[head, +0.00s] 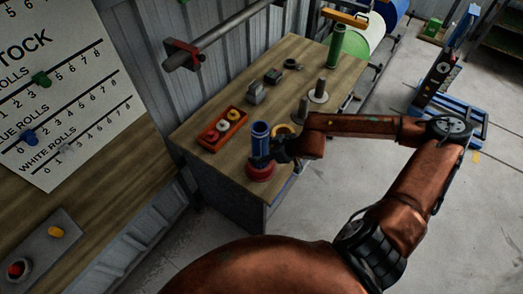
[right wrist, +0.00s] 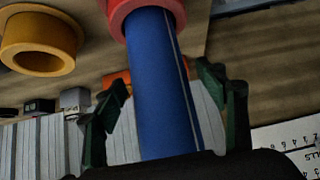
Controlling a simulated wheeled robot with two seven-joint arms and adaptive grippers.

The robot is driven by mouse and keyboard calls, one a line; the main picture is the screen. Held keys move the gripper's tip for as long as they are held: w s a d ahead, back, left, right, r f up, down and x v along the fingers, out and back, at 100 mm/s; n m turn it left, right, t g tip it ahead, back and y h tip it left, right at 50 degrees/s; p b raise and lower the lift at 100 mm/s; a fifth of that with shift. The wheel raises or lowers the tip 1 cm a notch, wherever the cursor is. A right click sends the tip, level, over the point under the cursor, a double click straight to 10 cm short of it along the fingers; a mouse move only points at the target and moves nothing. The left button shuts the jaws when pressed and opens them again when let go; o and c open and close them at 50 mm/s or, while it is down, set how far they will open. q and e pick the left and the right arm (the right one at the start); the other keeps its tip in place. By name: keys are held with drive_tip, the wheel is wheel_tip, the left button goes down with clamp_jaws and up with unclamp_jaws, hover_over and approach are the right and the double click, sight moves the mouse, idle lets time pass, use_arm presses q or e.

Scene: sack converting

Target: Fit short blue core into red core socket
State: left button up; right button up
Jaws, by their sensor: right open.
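The short blue core (head: 260,138) stands upright at the front of the wooden bench. Its lower end meets the red core socket (head: 261,173). In the right wrist view the blue core (right wrist: 160,85) runs up into the red socket's ring (right wrist: 148,14), which surrounds its end; how deep it sits is hidden. My right gripper (head: 270,156) is beside the core, low down. In the right wrist view its two dark green fingers (right wrist: 165,95) are open on either side of the core, with gaps. My left gripper is not in view.
A yellow ring socket (head: 284,130) sits just behind the blue core. An orange tray (head: 222,129) with small rings lies to the left. Grey spindles (head: 319,91) and a green core (head: 336,45) stand farther back.

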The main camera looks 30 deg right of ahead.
drive_tip(key=v, duration=1.2)
idle(0.3)
idle(0.4)
